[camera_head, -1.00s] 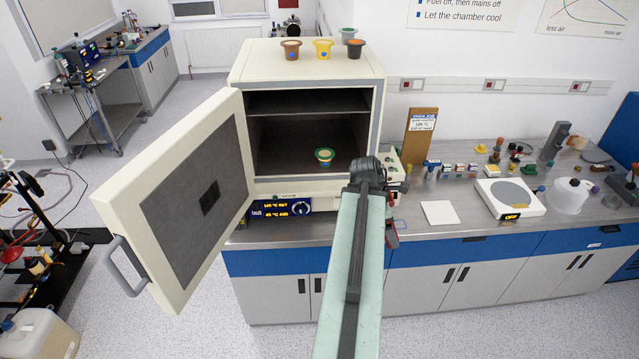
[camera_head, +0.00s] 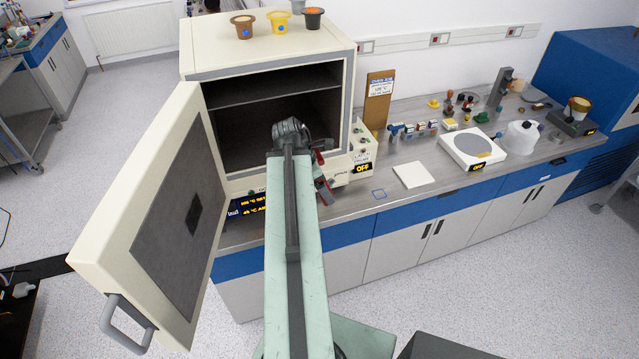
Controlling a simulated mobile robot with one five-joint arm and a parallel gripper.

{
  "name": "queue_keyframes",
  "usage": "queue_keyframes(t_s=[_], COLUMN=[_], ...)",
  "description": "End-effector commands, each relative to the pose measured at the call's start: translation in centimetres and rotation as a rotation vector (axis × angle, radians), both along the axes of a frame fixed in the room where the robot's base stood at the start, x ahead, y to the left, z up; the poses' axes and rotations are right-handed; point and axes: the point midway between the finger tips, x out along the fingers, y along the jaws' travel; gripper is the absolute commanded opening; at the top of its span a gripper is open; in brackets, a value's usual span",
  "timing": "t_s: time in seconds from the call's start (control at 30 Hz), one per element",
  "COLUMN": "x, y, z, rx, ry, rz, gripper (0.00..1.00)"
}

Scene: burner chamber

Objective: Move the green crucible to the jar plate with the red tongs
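The green crucible is not visible now; my arm covers part of the open chamber (camera_head: 240,135), where the crucible stood in the earlier view. A red and dark part (camera_head: 325,190) shows just right of my arm, in front of the oven's control panel. It may be the red tongs or part of my gripper; I cannot tell which. My gripper's fingertips are hidden behind my arm, so its opening and any hold do not show. A white device with a round grey plate (camera_head: 472,144) stands on the bench to the right; I cannot tell whether it is the jar plate.
The oven door (camera_head: 150,215) stands wide open at left. Several crucibles, including a brown one (camera_head: 243,27) and a yellow one (camera_head: 279,22), stand on the oven top. A white square tile (camera_head: 414,175) and a brown clipboard (camera_head: 378,98) are on the bench.

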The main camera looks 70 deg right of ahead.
Motion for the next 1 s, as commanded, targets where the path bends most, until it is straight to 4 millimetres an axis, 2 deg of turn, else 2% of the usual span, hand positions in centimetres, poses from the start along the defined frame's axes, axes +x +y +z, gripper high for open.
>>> queue_keyframes(t_s=[0.27,0.63,1.0], x=[0.6,2.6,2.9], y=[-0.8,-3.1,-3.5], z=[-0.8,-2.9,-3.0], rx=[0.000,0.000,0.000], ry=[0.000,0.000,0.000], rz=[-0.001,0.000,-0.001], gripper=[0.17,0.17,0.17])
